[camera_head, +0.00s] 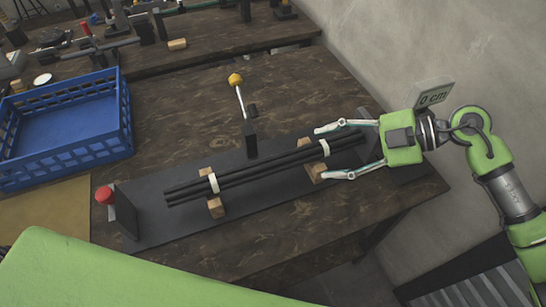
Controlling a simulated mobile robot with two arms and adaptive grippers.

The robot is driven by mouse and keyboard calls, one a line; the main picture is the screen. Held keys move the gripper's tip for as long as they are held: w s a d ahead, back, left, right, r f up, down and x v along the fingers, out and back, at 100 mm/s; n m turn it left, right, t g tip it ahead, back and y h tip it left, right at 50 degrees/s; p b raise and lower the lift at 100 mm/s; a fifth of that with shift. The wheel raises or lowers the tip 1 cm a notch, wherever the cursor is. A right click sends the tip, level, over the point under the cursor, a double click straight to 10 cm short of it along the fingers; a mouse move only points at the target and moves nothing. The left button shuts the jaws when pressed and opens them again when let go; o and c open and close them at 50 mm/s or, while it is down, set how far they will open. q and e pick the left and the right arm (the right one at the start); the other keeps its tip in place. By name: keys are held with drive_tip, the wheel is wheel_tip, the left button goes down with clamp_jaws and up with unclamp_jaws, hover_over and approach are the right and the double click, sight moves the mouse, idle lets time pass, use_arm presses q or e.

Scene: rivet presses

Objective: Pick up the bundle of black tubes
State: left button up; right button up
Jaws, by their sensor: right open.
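The bundle of black tubes (265,170) lies across two wooden blocks on a dark base plate, held together by two white bands. The wooden blocks show at the left (214,207) and the right (313,172) under the bundle. My right gripper (330,151) is open at the right end of the tubes. One finger is on the far side and one on the near side of the bundle, near the right white band (324,148). I cannot tell whether the fingers touch the tubes. My left gripper is not in view.
A blue crate (70,150) stands at the left. A lever with a yellow knob (235,79) rises behind the tubes, and a post with a red knob (104,195) stands near the plate's left end. A second cluttered bench is behind; a wall is at the right.

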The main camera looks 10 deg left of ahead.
sight(281, 163)
drive_tip(key=p+x, duration=0.1)
drive_tip(key=x, duration=0.7)
drive_tip(key=shift+s+a+f, duration=0.1)
drive_tip(key=shift+s+f, duration=0.05)
drive_tip(key=shift+f, duration=0.1)
drive_tip(key=x, duration=0.5)
drive_tip(key=shift+f+p, duration=0.2)
drive_tip(key=shift+p, duration=0.15)
clamp_jaws()
